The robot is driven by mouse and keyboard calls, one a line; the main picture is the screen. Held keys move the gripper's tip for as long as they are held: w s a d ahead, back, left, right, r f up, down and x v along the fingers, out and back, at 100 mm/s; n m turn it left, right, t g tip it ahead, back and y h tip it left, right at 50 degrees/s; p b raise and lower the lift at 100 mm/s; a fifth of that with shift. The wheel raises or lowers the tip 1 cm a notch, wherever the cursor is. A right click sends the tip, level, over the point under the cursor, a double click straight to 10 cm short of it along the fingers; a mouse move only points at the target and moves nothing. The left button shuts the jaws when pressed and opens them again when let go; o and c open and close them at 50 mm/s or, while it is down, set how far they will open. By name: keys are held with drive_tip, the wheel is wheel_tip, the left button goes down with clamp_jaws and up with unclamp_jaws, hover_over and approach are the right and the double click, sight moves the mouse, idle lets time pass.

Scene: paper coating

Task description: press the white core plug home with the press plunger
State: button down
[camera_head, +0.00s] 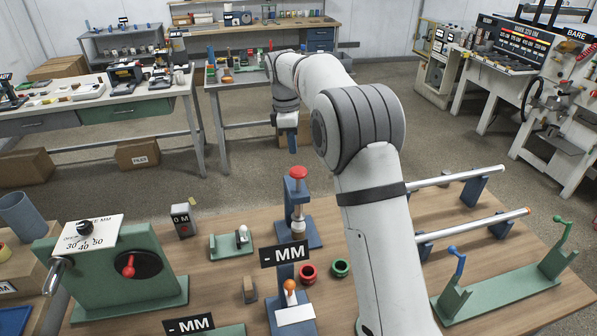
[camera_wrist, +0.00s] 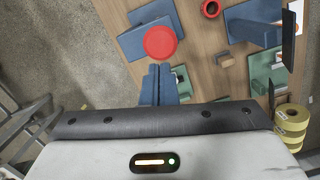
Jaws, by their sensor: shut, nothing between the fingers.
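The press has a round red knob (camera_head: 298,172) on top of its plunger, above a blue stand and base (camera_head: 313,233). A pale piece (camera_head: 298,226) shows under the plunger; I cannot tell whether it is the white core plug or how deep it sits. My gripper (camera_head: 292,148) is shut and empty, with its blue fingers pointing down above the knob in the head view. In the wrist view the shut fingertips (camera_wrist: 158,68) appear just below the red knob (camera_wrist: 160,42) in the picture, apparently apart from it. The knob hides the plug there.
A second blue stand with an orange knob (camera_head: 290,286) is nearer. Red (camera_head: 308,273) and green (camera_head: 340,267) rings lie beside it. A green dial unit (camera_head: 110,275) is left; white rollers (camera_head: 470,224) are right. Bare wood (camera_head: 215,275) shows between.

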sight(296, 170)
drive_tip(key=shift+s+d+f, duration=0.1)
drive_tip(key=shift+d+f, duration=0.05)
drive_tip(key=shift+f, duration=1.45)
drive_tip(key=shift+d+f, duration=0.15)
drive_tip(key=shift+f, duration=1.4)
